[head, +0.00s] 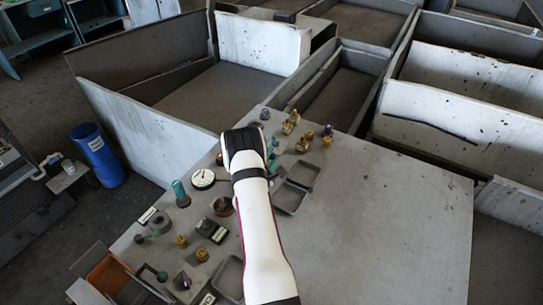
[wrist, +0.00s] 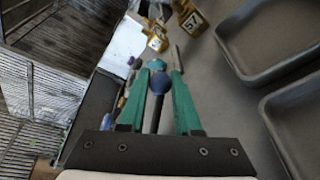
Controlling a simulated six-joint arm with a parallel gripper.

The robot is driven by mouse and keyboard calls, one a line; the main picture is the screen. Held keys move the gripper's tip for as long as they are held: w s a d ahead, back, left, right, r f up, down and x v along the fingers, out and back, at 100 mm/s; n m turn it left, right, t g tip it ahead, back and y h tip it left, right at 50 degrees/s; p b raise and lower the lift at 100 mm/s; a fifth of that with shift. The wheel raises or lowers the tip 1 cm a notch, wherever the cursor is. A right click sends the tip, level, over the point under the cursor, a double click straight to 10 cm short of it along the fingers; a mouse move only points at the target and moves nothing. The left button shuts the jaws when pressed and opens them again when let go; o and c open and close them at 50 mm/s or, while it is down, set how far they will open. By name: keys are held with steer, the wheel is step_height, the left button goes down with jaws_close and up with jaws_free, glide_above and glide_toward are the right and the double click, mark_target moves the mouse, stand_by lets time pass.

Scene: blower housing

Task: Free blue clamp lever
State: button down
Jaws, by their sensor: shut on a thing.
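The blue ball knob (wrist: 159,83) of the clamp lever shows in the wrist view, with its dark shaft (wrist: 156,114) running down between the fingers. My gripper (wrist: 162,76) has green fingers, one on either side of the knob, and is shut on it. In the head view my white arm covers the lever; only a bit of my green gripper (head: 273,148) shows past its end. The lever's base and what it clamps are hidden.
Brass pieces (wrist: 190,20), one tagged 57, stand just beyond the fingers. Dark shallow trays (head: 290,198) lie right of my arm. A round dial (head: 203,178), a teal-topped piece (head: 180,192) and several small parts stand on the left. The grey table's (head: 400,220) right side is clear.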

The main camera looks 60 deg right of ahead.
steer(key=c, duration=0.6)
jaws_free()
steer(key=v, duration=1.5)
steer(key=shift+a+r, duration=0.2)
steer(key=shift+a, duration=0.15)
steer(key=shift+c, duration=0.2)
